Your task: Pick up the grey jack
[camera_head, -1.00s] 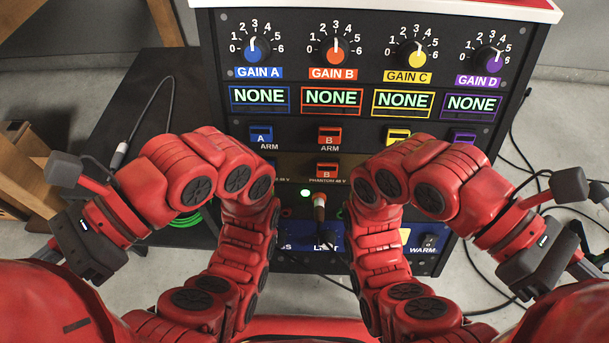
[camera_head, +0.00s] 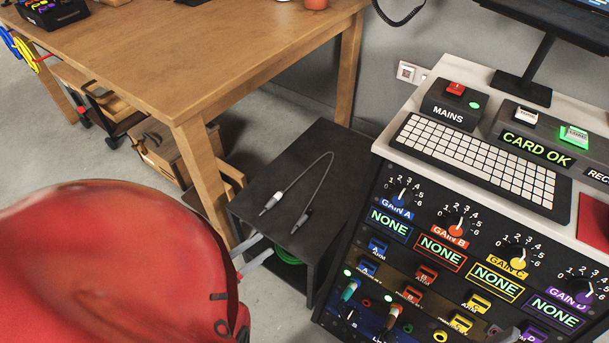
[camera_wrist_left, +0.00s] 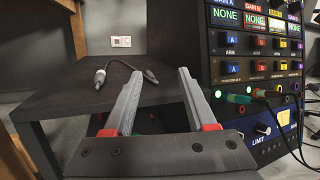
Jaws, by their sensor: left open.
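A short dark cable lies in a loop on the black side table (camera_head: 262,178). Its grey jack (camera_head: 269,203) is at the cable's left end; a darker plug (camera_head: 301,221) is at the other end. In the left wrist view the grey jack (camera_wrist_left: 100,79) lies beyond my fingers, left of the left finger. My left gripper (camera_head: 266,246) is open and empty at the table's front edge, short of the jack and not touching it. The gripper also shows in the left wrist view (camera_wrist_left: 160,74).
The rack of gain knobs (camera_head: 455,245) stands close to the table's right, with plugs in its lower panel. A wooden desk (camera_head: 190,70) stands behind and left, one leg near the table. A coiled green cable (camera_head: 288,256) sits on the lower shelf.

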